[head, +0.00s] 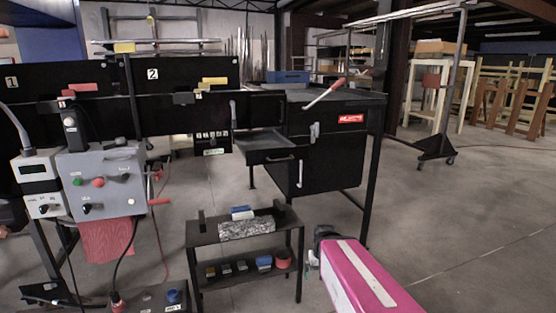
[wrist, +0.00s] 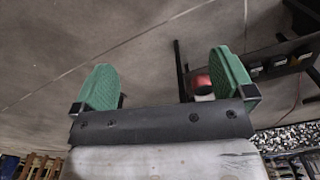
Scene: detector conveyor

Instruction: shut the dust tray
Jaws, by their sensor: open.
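A shallow black tray (head: 262,141), which I take to be the dust tray, sticks out from the dark cabinet (head: 328,160) in the head view. My gripper (head: 311,259) is low at the right of the small shelf, below and apart from the tray, partly hidden by my pink arm. In the wrist view my gripper (wrist: 166,88) has its two green fingers wide apart with nothing between them. The tray is not seen in the wrist view.
A low black shelf (head: 245,238) with small boxes and a red round item (head: 283,259) stands in front of the tray. A grey control box (head: 101,182) with cables is at the left. A red-ended lever (head: 325,93) rises from the cabinet.

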